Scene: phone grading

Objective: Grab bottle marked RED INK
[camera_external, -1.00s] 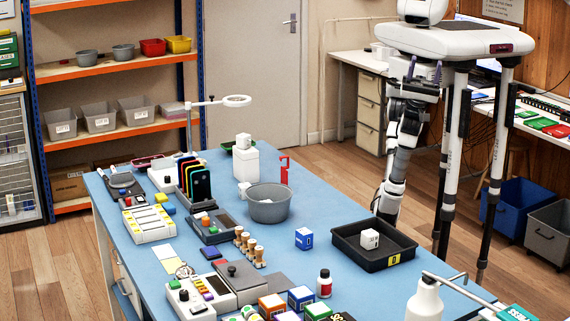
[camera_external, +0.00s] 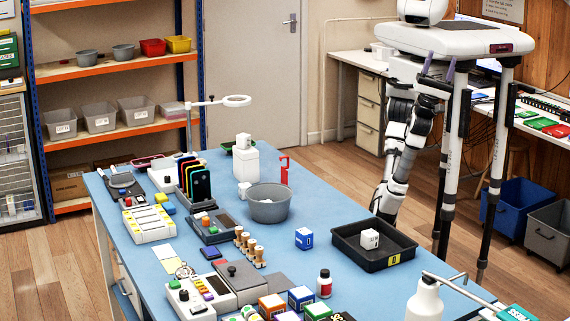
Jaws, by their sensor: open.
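My gripper (camera_external: 385,208) hangs low at the table's far right side, behind the black tray, well away from the bottle. It is open, its tips partly hidden by the table edge, and I see nothing held in it.
A black tray (camera_external: 351,252) holding a white cube lies between my arm and the bottle. Several coloured boxes crowd the bottle's left. A large white bottle (camera_external: 425,302) with a long nozzle stands to its right. Blue tabletop (camera_external: 355,290) is bare behind and right of the small bottle.

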